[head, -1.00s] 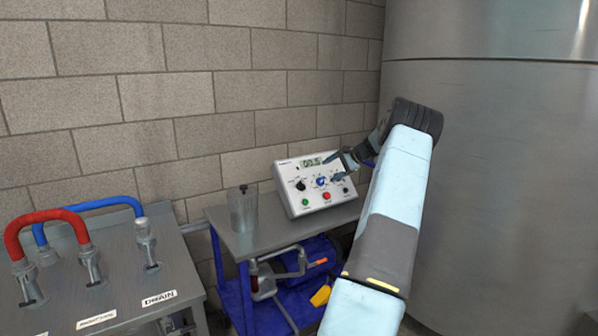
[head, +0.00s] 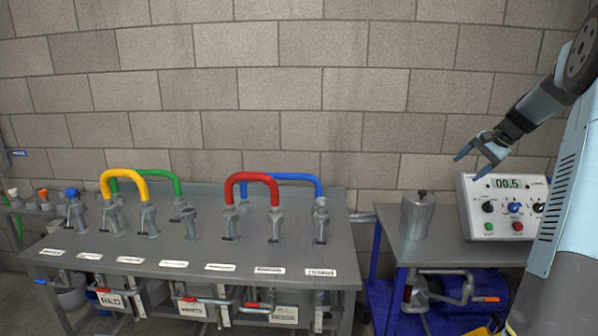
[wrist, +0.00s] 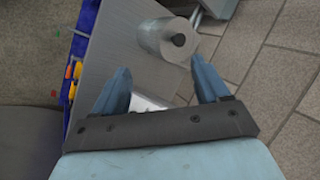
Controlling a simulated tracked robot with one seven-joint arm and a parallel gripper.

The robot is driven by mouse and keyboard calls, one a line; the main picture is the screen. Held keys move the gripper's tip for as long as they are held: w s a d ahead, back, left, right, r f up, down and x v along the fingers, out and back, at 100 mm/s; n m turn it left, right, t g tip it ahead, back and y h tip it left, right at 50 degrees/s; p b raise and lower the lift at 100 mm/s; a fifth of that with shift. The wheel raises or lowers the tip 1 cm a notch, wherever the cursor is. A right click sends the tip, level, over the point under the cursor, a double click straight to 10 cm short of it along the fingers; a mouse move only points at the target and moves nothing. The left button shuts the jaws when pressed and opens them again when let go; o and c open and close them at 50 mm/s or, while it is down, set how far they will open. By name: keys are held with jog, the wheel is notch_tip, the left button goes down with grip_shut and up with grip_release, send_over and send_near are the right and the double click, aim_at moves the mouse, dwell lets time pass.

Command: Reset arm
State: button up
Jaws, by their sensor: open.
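My gripper (head: 477,152) is open and empty. In the head view it hangs at the right, in front of the brick wall, above and left of the control box (head: 508,208). The box is white, with a display reading 00.5, knobs and coloured buttons. In the wrist view the open fingers of my gripper (wrist: 160,88) point toward a grey metal canister (wrist: 168,40) on the small table. The fingers do not touch it. In the head view the canister (head: 417,216) stands upright, left of the box and below my gripper.
A long metal bench (head: 130,245) at the left carries several valve stubs joined by yellow, green, red and blue hoses. The small table (head: 440,250) has a blue frame with a pump (head: 470,290) beneath it. A gap separates the bench and the table.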

jog(key=s+a+r+n+g+h, duration=0.1)
jog(key=s+a+r+n+h, duration=0.2)
jog(key=s+a, duration=0.65)
jog(key=s+a+r+n, duration=0.2)
jog(key=s+a+r, duration=0.35)
jog(key=a, duration=0.75)
jog(key=s+a+f+n, duration=0.2)
jog(key=s, duration=0.6)
jog(key=s+a+f+n+t+h, duration=0.1)
jog(key=s+a+n, duration=0.1)
jog(key=s, duration=0.6)
jog(key=s+a+f+n, duration=0.1)
jog(key=s+a+f, duration=0.1)
jog(key=s, duration=0.6)
jog(key=shift+a+f+n+t, duration=0.3)
jog(key=shift+a+n, duration=0.1)
jog(key=shift+a, duration=0.35)
